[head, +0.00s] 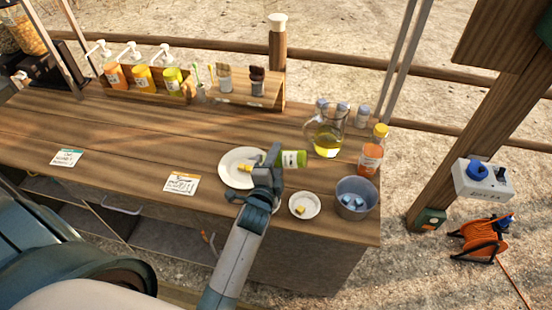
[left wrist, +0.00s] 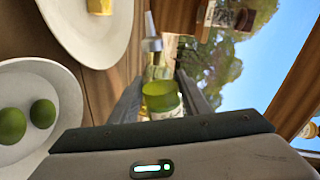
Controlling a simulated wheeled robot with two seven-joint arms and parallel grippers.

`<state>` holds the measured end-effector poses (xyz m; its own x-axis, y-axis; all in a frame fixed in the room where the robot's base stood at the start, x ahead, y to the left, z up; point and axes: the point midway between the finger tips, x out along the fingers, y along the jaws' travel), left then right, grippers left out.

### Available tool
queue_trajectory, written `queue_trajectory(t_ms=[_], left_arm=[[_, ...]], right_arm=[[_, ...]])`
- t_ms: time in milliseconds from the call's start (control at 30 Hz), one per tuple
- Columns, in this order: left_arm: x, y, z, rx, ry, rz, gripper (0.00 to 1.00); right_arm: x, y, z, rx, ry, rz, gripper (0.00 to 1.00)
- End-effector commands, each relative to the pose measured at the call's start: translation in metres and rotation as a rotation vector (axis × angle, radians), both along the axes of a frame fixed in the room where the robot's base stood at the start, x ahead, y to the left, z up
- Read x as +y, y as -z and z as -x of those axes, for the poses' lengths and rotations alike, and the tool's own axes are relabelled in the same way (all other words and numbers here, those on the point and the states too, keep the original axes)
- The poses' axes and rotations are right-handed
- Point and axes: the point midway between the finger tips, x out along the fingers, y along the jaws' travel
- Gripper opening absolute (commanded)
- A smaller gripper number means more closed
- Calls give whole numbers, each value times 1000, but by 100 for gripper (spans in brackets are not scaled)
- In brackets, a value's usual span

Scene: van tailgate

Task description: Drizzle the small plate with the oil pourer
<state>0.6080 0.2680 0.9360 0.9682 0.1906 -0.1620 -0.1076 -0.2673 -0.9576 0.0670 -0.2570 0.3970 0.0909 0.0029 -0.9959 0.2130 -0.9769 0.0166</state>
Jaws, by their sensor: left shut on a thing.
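My left gripper (head: 272,168) is shut on the oil pourer (head: 293,158), a bottle with a green band, held lying nearly level above the counter. In the left wrist view the oil pourer (left wrist: 158,95) sits between the fingers, its narrow spout pointing away from the camera. A white plate (head: 232,179) with a yellow piece is left of the gripper, its right part hidden by it. A smaller white dish (head: 311,213) with a yellow piece is right of the forearm. The left wrist view shows a pale plate (left wrist: 103,50) with a yellow piece. My right gripper is not seen.
Pump bottles, a brush holder and cards occupy the back and left. In the wrist view, a pale dish (left wrist: 70,87) holds green round things.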

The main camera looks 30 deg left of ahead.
Motion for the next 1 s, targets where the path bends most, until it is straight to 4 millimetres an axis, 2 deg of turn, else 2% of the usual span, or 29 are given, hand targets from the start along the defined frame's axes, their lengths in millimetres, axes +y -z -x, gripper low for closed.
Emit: queue_trajectory(t_ms=[600,1000], left_arm=[[-3,-1,-5,-2,0,0,11],[4,-2,-3,-1,1,-1,11]], right_arm=[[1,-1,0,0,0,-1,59],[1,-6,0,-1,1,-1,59]])
